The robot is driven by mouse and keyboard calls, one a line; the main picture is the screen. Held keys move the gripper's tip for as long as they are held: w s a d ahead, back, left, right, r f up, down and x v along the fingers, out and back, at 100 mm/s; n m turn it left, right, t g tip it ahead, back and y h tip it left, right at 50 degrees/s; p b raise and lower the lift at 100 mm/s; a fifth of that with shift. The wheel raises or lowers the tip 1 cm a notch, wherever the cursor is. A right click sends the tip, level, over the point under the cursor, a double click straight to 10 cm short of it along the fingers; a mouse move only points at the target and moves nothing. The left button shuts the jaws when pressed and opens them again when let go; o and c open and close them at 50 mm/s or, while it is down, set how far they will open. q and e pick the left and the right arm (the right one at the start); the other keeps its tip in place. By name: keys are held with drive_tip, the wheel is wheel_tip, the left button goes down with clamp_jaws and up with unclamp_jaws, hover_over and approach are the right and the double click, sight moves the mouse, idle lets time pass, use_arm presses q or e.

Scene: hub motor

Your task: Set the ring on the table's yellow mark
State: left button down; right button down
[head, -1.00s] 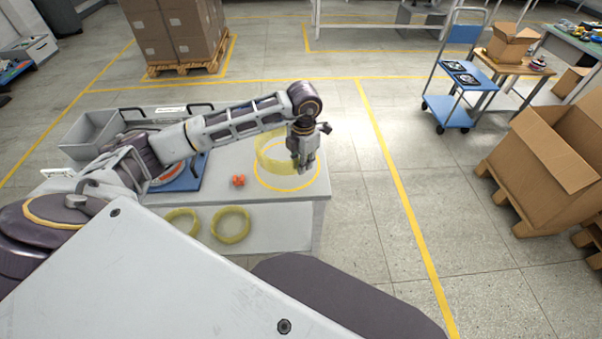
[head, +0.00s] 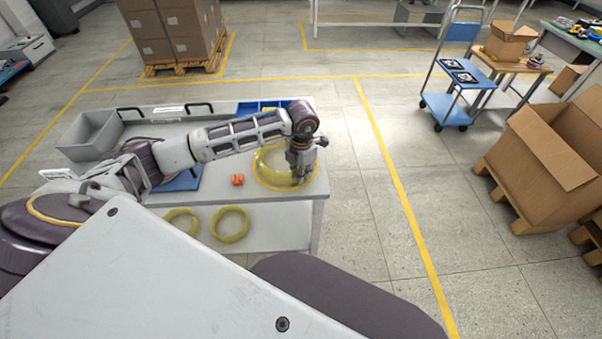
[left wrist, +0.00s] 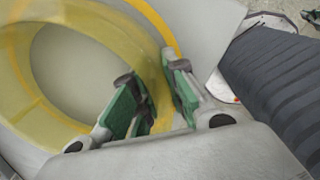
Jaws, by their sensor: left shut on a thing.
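A translucent yellow ring (head: 268,160) is at the right part of the grey table (head: 222,158). My left gripper (head: 299,178) is shut on the ring's right-hand wall. In the left wrist view the ring (left wrist: 84,114) runs between the green finger pads of the left gripper (left wrist: 160,103). The table's yellow mark (head: 262,183) is a circle painted on the tabletop, and the ring is over it, low to the surface. The gripper and ring hide part of the mark. I cannot tell whether the ring touches the table. My right gripper is not in view.
A small orange object (head: 238,180) lies left of the mark. A blue mat (head: 183,182), a grey bin (head: 93,136) and a blue tray (head: 262,106) are also on the table. Two more yellow rings (head: 231,225) are on the lower shelf.

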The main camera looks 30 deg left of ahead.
use_arm(q)
drive_tip(key=shift+f, duration=0.2)
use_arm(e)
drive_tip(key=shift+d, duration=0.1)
use_arm(q)
drive_tip(key=c, duration=1.9)
unclamp_jaws()
drive_tip(key=o, duration=0.5)
drive_tip(key=shift+c, duration=0.2)
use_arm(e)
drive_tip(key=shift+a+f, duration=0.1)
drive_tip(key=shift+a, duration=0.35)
use_arm(q)
drive_tip(key=shift+r, duration=0.1)
